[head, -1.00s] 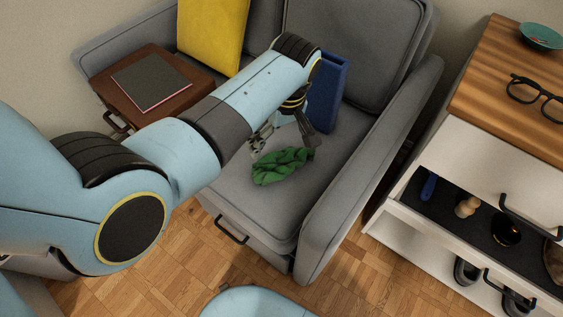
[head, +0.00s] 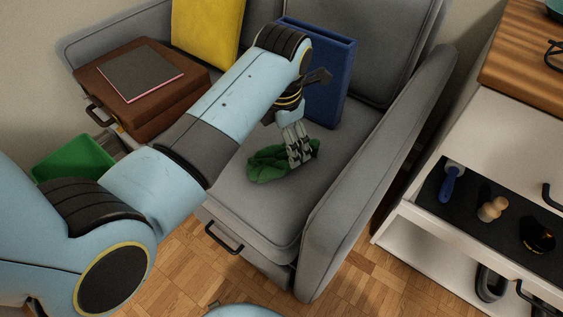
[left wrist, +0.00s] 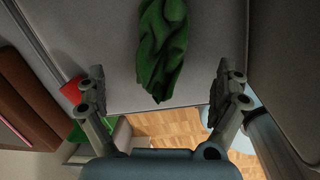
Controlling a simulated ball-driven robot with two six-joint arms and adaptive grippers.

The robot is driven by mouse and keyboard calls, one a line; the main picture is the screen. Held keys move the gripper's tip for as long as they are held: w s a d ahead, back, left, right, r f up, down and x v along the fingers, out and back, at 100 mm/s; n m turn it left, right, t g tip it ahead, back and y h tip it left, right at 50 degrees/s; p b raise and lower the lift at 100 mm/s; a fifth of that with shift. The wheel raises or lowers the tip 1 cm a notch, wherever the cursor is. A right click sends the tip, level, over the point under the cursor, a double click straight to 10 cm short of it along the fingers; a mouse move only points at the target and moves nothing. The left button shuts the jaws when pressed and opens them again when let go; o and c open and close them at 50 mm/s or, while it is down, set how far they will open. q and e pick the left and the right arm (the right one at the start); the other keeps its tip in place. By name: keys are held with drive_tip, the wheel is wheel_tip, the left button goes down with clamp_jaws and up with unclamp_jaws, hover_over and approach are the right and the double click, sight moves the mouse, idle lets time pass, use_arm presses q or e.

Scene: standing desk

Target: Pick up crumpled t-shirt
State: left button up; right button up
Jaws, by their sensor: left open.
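The crumpled t-shirt (head: 268,165) is a dark green bundle on the grey sofa seat. It also shows in the left wrist view (left wrist: 160,50), at the top centre, between and beyond the two fingers. My left gripper (head: 298,158) points down in the head view and overlaps the right part of the shirt. In the left wrist view my left gripper (left wrist: 160,92) is wide open, with nothing between its fingertips but the near end of the shirt close ahead. Whether a finger touches the cloth I cannot tell. My right gripper is in neither view.
The blue upright bag or box (head: 333,75) stands on the seat just behind the gripper. The sofa's armrest (head: 375,175) rises at the right. A brown case (head: 150,105) bears a dark book at the left.

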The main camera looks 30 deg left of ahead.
sight(283, 148)
use_arm(q)
drive_tip(key=f, duration=0.2)
drive_tip(key=f+b, duration=0.1)
drive_tip(key=shift+w+a, duration=0.1)
drive_tip(key=shift+w, duration=0.15)
wheel_tip(283, 148, down, 2)
drive_tip(key=shift+b, duration=0.65)
drive_tip(key=f, duration=0.1)
drive_tip(key=f+b, duration=0.1)
drive_tip(key=shift+w+a+f, duration=0.1)
drive_tip(key=shift+w+f, duration=0.2)
drive_tip(key=shift+f, duration=0.05)
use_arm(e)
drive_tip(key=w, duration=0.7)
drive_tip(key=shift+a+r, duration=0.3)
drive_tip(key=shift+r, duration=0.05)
use_arm(q)
drive_tip(key=shift+c, duration=0.4)
drive_tip(key=c, duration=1.3)
